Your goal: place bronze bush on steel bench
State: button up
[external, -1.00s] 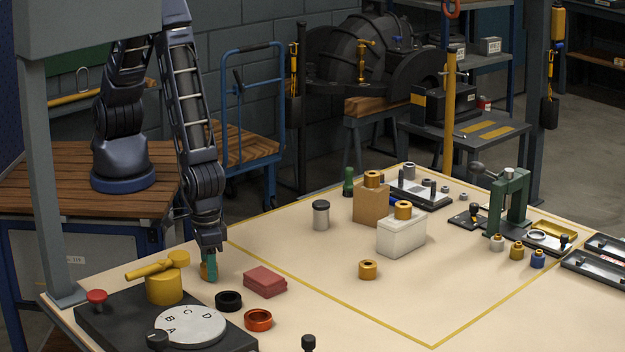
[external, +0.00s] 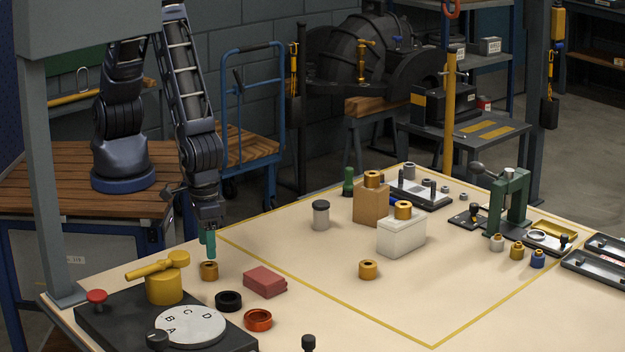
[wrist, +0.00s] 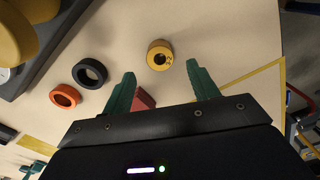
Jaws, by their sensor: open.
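A bronze bush (external: 209,271) stands upright on the pale-topped bench (external: 330,290), just left of the red block. In the wrist view the bush (wrist: 160,55) lies beyond and between my fingertips, hole facing the camera. My gripper (external: 208,248) is open and empty just above it, green fingers pointing down; its fingers (wrist: 160,80) are spread wide in the wrist view. Similar bronze bushes stand on the bench (external: 368,269), on a white box (external: 403,210) and on a brown block (external: 373,179). Which surface is called the steel bench I cannot tell for certain.
A black ring (external: 228,300), an orange ring (external: 258,320) and a red block (external: 265,282) lie close by. A dark base with a lettered dial (external: 190,327) stands front left. A grey table with yellow stripes (external: 480,128) stands behind. The yellow-lined middle has free room.

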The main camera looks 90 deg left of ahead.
notch_tip(320, 180, up, 6)
jog(key=w+a+r+m+t+h, duration=0.1)
jog(key=w+a+r, duration=0.2)
jog(key=a+r, duration=0.75)
jog(key=w+a+r+m+t, duration=0.1)
jog(key=w+a+r, duration=0.1)
jog(key=a+r, duration=0.9)
jog(key=s+a+r+m+t, duration=0.1)
jog(key=s+a, duration=0.3)
jog(key=a, duration=0.4)
jog(key=s+a+r, duration=0.2)
jog(key=s+a, duration=0.3)
jog(key=a, duration=0.3)
jog(key=s+a+r+m+t+y, duration=0.1)
jog(key=s+a+r, duration=0.1)
jog(key=s+a, duration=0.3)
jog(key=a, duration=0.4)
jog(key=shift+s+m+t, duration=0.25)
jog(key=shift+m+t, duration=0.05)
